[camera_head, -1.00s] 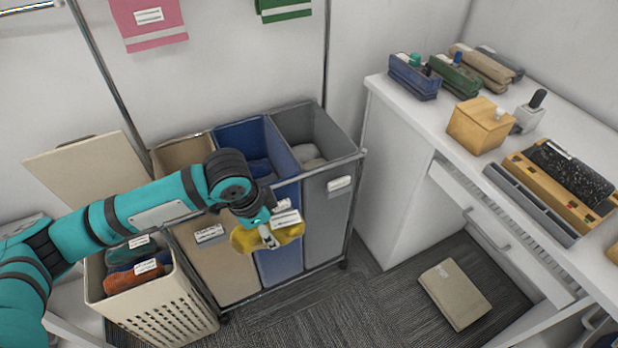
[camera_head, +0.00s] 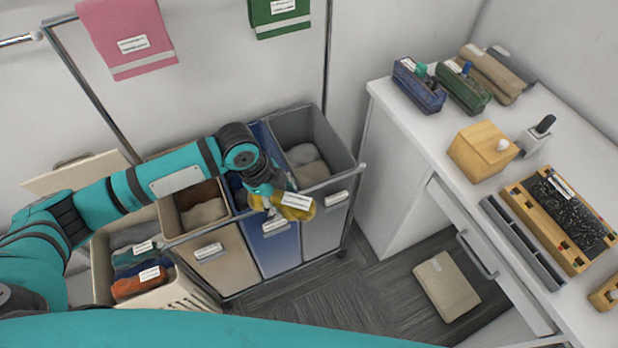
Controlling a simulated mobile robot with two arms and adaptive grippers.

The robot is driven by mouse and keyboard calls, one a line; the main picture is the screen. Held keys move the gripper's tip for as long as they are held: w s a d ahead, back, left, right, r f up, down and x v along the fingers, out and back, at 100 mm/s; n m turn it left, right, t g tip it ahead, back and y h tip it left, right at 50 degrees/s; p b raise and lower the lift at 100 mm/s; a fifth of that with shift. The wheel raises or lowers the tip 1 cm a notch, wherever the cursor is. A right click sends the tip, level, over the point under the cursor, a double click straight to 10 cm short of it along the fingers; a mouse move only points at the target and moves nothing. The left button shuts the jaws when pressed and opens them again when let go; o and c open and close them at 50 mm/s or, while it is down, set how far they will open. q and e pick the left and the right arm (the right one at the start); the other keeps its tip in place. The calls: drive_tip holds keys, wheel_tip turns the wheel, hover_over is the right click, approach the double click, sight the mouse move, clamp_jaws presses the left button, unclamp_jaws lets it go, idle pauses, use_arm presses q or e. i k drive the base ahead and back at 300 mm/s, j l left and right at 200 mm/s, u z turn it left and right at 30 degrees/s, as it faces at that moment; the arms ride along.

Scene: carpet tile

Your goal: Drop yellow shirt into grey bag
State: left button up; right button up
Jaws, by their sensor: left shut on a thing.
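The yellow shirt (camera_head: 293,212), with a white label on it, hangs bunched in my left gripper (camera_head: 272,206). The gripper is shut on it, in front of and above the blue and grey bags near their front edges. The grey bag (camera_head: 321,227) is the rightmost section of the wheeled sorter. Its top is open, and light folded cloth (camera_head: 307,162) lies inside. My gripper and wrist partly hide the blue bag. My right gripper is not in view.
The blue bag (camera_head: 276,249) and tan bag (camera_head: 229,269) stand left of the grey one. A beige basket (camera_head: 102,262) holds clothes. A white desk (camera_head: 400,122) with boxes stands right. A tan item (camera_head: 447,285) lies on the carpet.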

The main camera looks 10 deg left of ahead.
sight(308, 157)
drive_tip(key=i, duration=1)
